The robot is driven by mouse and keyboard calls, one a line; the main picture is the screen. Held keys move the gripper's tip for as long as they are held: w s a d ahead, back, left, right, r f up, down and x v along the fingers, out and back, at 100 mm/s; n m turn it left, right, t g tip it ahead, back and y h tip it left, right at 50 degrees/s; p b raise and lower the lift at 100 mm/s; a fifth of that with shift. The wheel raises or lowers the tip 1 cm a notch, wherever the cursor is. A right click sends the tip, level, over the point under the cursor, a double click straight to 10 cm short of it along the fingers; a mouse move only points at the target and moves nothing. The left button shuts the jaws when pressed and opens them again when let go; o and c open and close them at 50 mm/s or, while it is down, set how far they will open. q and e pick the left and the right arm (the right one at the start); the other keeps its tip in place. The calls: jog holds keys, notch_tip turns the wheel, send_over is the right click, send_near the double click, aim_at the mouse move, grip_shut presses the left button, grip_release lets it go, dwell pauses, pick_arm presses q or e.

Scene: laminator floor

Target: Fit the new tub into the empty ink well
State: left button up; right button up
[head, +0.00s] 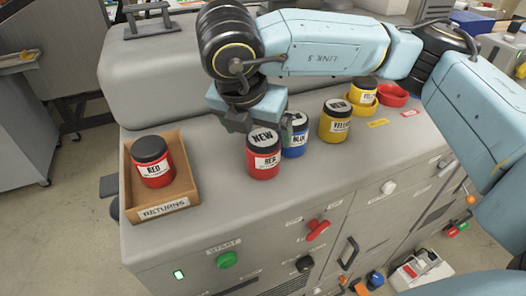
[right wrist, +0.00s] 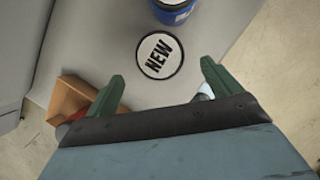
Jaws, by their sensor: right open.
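A red tub (head: 263,158) with a black lid marked NEW stands upright on the grey machine top. Its NEW lid (right wrist: 160,58) also shows in the right wrist view, just ahead of and between the fingertips. My right gripper (head: 262,127) is open and empty, close above and behind this tub; I cannot tell whether a finger touches it. A blue tub (head: 296,140) stands just right of it, partly hidden by the gripper. A yellow NEW tub (head: 335,124) stands further right. A red ring-shaped well (head: 393,95) at the back right looks empty. My left gripper is not in view.
A brown RETURNS tray (head: 164,207) at the left holds another red tub (head: 152,168). A yellow tub (head: 365,88) sits in a yellow well (head: 363,109). A green START button (head: 227,260) and a red handle (head: 317,230) are on the front face. My right arm hides part of the back.

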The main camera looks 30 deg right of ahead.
aim_at(261, 139)
jog(key=shift+x, duration=0.75)
jog(key=x, duration=0.2)
jog(key=p+x, duration=0.1)
jog(key=x, duration=0.1)
jog(key=shift+d+p, duration=0.25)
jog(key=shift+p, duration=0.05)
jog(key=shift+w+d+f, duration=0.15)
jog(key=shift+w+f, duration=0.05)
jog(key=shift+f, duration=0.35)
jog(key=shift+r, duration=0.1)
jog(key=c, duration=1.4)
